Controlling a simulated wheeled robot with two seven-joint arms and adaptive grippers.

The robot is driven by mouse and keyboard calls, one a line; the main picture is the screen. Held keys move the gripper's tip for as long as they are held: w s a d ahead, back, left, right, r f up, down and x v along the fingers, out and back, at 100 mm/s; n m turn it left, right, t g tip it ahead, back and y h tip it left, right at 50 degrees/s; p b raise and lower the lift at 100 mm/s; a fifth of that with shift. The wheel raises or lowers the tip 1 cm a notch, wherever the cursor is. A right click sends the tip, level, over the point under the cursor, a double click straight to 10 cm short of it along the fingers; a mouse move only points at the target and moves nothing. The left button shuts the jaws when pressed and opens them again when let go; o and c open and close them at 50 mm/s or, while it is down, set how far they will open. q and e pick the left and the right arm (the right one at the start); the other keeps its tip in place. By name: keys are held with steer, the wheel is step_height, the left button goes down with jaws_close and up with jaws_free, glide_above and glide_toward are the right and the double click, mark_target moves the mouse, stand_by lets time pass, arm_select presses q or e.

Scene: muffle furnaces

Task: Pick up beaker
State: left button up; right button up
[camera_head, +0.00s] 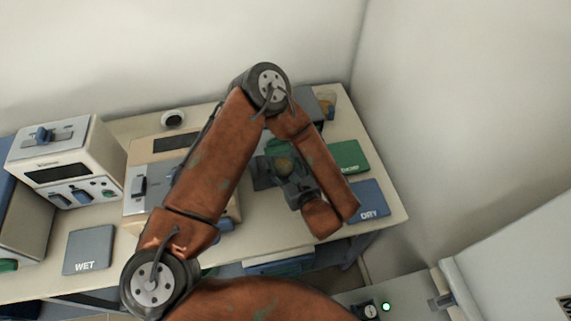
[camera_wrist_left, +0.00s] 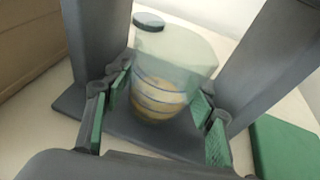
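A clear beaker (camera_wrist_left: 170,75) with yellowish contents and ring markings stands between the fingers of my left gripper (camera_wrist_left: 160,108) in the left wrist view. The green finger pads are on either side of it, and the fingers look spread, with narrow gaps to the glass. In the head view, my left gripper (camera_head: 281,172) points down over the table, and the beaker is mostly hidden there. My right gripper is not in view.
A small amber-filled vessel (camera_head: 327,104) stands at the back right. A wall rises close behind.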

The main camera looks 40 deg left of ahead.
arm_select(q)
steer(key=c, duration=0.7)
steer(key=shift+c, duration=0.2)
